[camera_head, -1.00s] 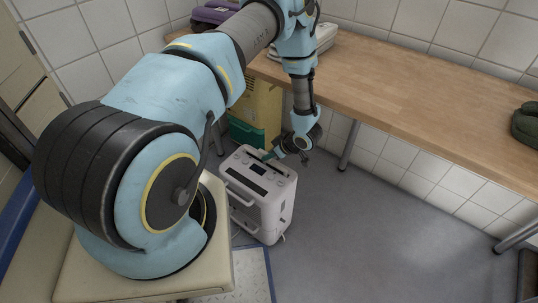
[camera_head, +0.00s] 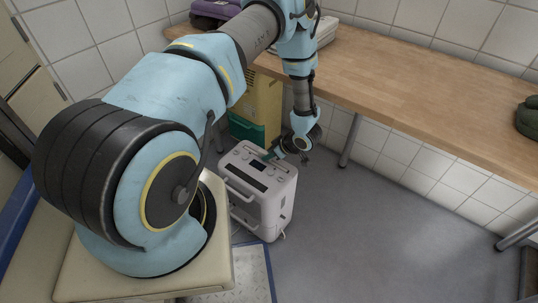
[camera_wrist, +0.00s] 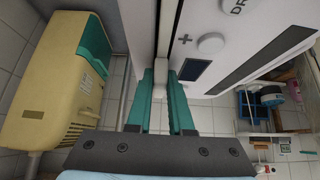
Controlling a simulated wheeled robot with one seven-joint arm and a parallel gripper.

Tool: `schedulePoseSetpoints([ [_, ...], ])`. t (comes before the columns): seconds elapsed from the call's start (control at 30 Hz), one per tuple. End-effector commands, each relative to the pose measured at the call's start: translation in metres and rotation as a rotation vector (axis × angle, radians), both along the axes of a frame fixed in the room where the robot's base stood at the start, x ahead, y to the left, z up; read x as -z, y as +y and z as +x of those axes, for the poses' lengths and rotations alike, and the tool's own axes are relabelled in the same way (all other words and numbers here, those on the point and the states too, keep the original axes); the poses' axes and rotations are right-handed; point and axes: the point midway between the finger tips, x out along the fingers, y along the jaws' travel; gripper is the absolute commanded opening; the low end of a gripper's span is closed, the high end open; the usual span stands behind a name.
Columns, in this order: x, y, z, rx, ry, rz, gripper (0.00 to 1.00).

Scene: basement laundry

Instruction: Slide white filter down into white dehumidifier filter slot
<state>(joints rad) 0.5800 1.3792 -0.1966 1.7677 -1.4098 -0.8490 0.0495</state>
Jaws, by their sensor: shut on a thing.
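The white dehumidifier (camera_head: 257,203) stands upright on the floor, with a dark display and round buttons on its top. My gripper (camera_head: 268,156) is at the rear part of that top, reaching in from the right. In the wrist view my gripper's teal fingers (camera_wrist: 166,82) are shut on a narrow white piece, the white filter (camera_wrist: 167,80), of which only a small part shows between them. The dehumidifier top (camera_wrist: 225,55) is close beside the fingers, and a dark narrow gap runs above the fingertips. How deep the filter sits in the slot is hidden.
A yellow unit with a teal part (camera_head: 262,100) stands behind the dehumidifier, and shows at left in the wrist view (camera_wrist: 50,80). A wooden bench (camera_head: 420,90) with metal legs runs along the tiled wall. Grey floor (camera_head: 390,240) at right is open.

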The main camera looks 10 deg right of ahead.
Motion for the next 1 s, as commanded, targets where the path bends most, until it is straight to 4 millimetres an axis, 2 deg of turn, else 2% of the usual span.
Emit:
schedulePoseSetpoints([
  [0.1, 0.003, 0.0, 0.0, 0.0, 0.0, 0.0, 0.0],
  [0.13, 0.003, 0.0, 0.0, 0.0, 0.0, 0.0, 0.22],
  [0.43, 0.002, 0.0, 0.0, 0.0, 0.0, 0.0, 0.54],
  [0.77, -0.002, -0.003, -0.002, 0.001, -0.001, -0.001, 0.54],
  [1.0, -0.034, -0.02, -0.019, 0.003, -0.001, -0.003, 0.54],
])
